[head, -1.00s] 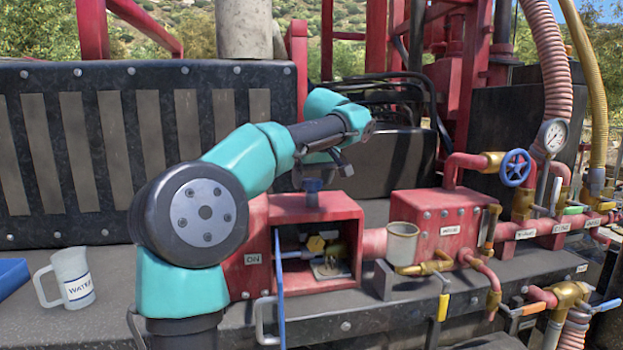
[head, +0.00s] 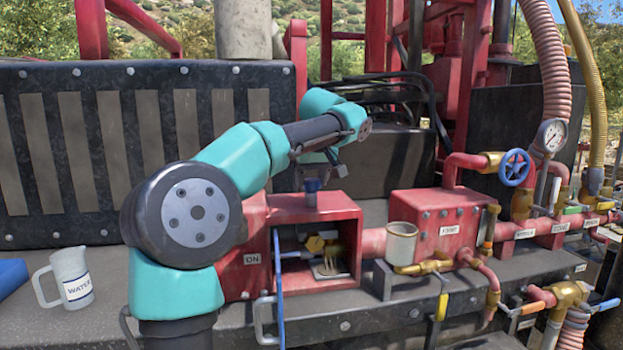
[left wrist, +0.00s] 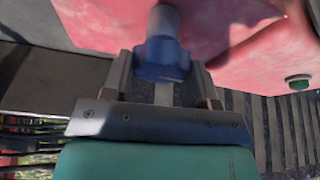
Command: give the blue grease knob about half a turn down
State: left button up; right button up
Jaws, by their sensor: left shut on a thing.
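The blue grease knob (head: 312,186) stands upright on top of the red open-fronted box (head: 290,206). My left gripper (head: 316,172) is over the knob, reaching down to it. In the left wrist view the blue lobed knob (left wrist: 161,60) sits between the two grey fingers of my left gripper (left wrist: 160,74), which are shut on it. Part of the knob is hidden by the fingers in the head view. My right gripper is not in view.
A blue-edged door (head: 279,290) hangs open at the box's front. A grey cup (head: 401,243) stands right of the box, near red pipes and a blue handwheel (head: 515,167). A white WATER jug (head: 71,277) stands at left on the deck.

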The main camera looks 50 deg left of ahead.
pick_arm(q)
jog(key=m+t, duration=0.1)
jog(key=m, duration=0.3)
jog(key=shift+s+h, duration=0.1)
jog(key=shift+h, duration=0.2)
jog(key=m+t+h, duration=0.1)
jog(key=m, duration=0.2)
jog(key=shift+a+m, duration=0.1)
jog(key=shift+m, duration=0.2)
jog(key=m+h, duration=0.1)
jog(key=m, duration=0.2)
jog(key=shift+a+m+t, duration=0.1)
jog(key=shift+m+t, duration=0.2)
jog(key=shift+t, duration=0.1)
jog(key=m+h, duration=0.1)
jog(key=m, duration=0.2)
jog(key=shift+m+h, duration=0.3)
jog(key=shift+h, duration=0.1)
jog(key=m+h, duration=0.1)
jog(key=m, duration=0.2)
jog(key=m+h, duration=0.1)
jog(key=m, duration=0.2)
jog(key=shift+a+g, duration=0.1)
jog(key=shift+g, duration=0.3)
jog(key=m+g+h, duration=0.1)
jog(key=m, duration=0.5)
jog(key=shift+g+h, duration=0.4)
jog(key=shift+m, duration=0.3)
jog(key=o, duration=0.9)
